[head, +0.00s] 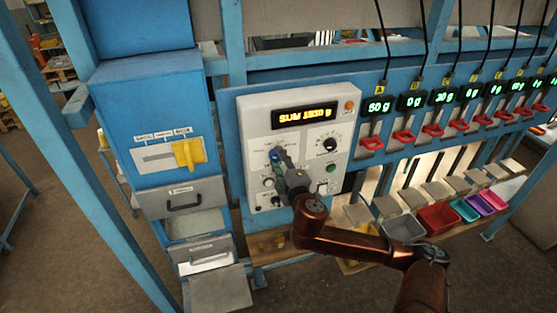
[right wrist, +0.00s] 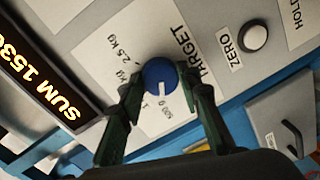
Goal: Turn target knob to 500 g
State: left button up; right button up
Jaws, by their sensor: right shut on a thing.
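The blue target knob (right wrist: 158,76) sits on the grey panel, beside the word TARGET in the right wrist view. Its white mark points down in that view, toward the side where the 500 g label (right wrist: 171,114) is printed; I cannot tell whether it lines up exactly. Labels reading 2.5 kg and another kg value lie left of the knob. My right gripper (right wrist: 163,88) is shut on the knob, with one finger at each side. In the head view the knob (head: 274,154) is partly hidden by my right gripper (head: 280,162). My left gripper is not in view.
The control panel (head: 245,125) has a lit orange display (head: 304,115), a black dial (head: 329,145) and a green button (head: 331,168). A yellow slide handle (head: 188,153) is at left. Weighing readouts and coloured bins (head: 437,217) stand at right.

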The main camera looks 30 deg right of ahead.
jog(key=o, duration=1.2)
jog(key=shift+c, duration=0.2)
jog(key=shift+s, duration=0.1)
jog(key=v, duration=0.7)
jog(key=shift+s, duration=0.15)
